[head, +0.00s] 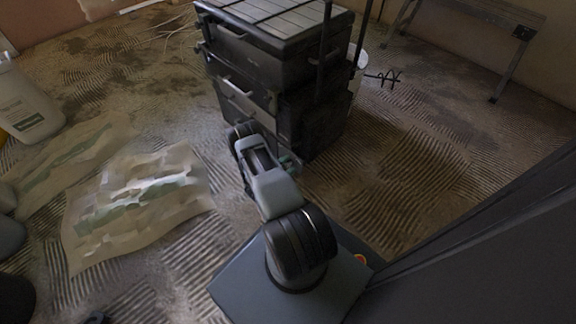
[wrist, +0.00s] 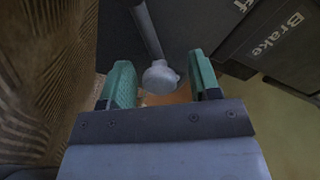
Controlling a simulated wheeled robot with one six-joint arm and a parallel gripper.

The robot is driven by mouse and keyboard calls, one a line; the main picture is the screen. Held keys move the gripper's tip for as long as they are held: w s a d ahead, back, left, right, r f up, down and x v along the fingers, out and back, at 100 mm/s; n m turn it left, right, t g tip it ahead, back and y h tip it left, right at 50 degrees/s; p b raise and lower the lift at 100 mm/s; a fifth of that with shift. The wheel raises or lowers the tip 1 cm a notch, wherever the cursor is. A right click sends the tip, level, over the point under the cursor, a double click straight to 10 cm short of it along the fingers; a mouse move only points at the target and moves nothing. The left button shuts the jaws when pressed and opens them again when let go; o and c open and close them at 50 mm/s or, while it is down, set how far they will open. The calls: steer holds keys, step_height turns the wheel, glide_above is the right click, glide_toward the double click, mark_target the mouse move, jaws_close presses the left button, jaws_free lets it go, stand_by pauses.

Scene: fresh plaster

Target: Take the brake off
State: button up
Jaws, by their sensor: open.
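A grey brake lever (wrist: 150,32) with a rounded knob (wrist: 160,77) at its end shows in the wrist view. The word "Brake" (wrist: 277,36) is printed on a dark panel to its right, with part of another word ending in "ff" above. My gripper (wrist: 160,64) is open, its two green fingers on either side of the knob, with gaps showing.
Crumpled paper sacks (head: 140,200) lie on the floor at left, near a white jug (head: 28,105). A trestle-like bench (head: 490,18) stands at the back right. A dark panel (head: 490,260) fills the lower right.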

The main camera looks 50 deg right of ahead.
jaws_close()
stand_by(0.3)
